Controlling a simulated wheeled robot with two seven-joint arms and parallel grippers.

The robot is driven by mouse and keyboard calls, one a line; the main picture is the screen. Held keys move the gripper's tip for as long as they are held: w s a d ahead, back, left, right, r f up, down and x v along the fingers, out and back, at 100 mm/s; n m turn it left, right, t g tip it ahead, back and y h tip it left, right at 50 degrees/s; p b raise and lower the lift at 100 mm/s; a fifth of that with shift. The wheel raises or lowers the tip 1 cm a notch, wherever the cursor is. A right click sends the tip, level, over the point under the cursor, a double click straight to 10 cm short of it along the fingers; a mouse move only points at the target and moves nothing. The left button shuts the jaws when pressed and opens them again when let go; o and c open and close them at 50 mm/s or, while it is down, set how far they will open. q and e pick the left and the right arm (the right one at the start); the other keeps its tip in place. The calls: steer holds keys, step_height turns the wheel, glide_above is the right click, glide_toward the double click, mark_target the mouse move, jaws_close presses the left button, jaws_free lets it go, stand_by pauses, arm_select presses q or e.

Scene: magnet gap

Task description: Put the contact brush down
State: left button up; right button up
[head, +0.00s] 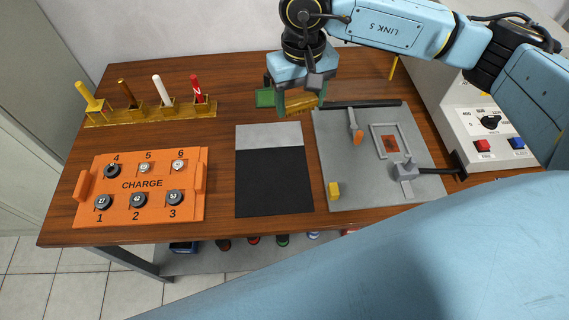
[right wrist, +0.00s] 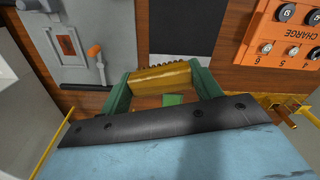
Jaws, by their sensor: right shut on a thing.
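The contact brush (head: 301,105) is a yellow-gold block. In the right wrist view the brush (right wrist: 160,78) lies across between the two green fingers, with a dark ridged edge. My right gripper (head: 301,98) is shut on it near the back of the wooden table, behind the black and grey mat and the grey plate. The right gripper (right wrist: 162,88) also shows in its own wrist view. The height of the brush above the wood is hard to tell. A small green patch (head: 265,97) shows just left of the gripper. My left gripper is out of view.
A black mat with a grey strip (head: 270,135) lies mid-table. The grey plate (head: 345,183) with metal fittings is right of it. The orange CHARGE tray (head: 142,211) and a yellow rack (head: 150,117) of coloured sticks stand left. A control box (head: 470,125) stands right.

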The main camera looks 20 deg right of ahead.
steer(key=a+f+m+b, duration=0.1)
steer(key=a+f+b, duration=0.1)
steer(key=a+f, duration=0.3)
steer(key=m+b, duration=0.2)
glide_above(272, 180)
step_height(272, 180, down, 5)
step_height(272, 180, down, 6)
steer(key=shift+s+r, duration=0.15)
steer(key=shift+r, duration=0.05)
steer(key=shift+f, duration=0.6)
step_height(272, 180, down, 3)
steer(key=shift+f, duration=0.25)
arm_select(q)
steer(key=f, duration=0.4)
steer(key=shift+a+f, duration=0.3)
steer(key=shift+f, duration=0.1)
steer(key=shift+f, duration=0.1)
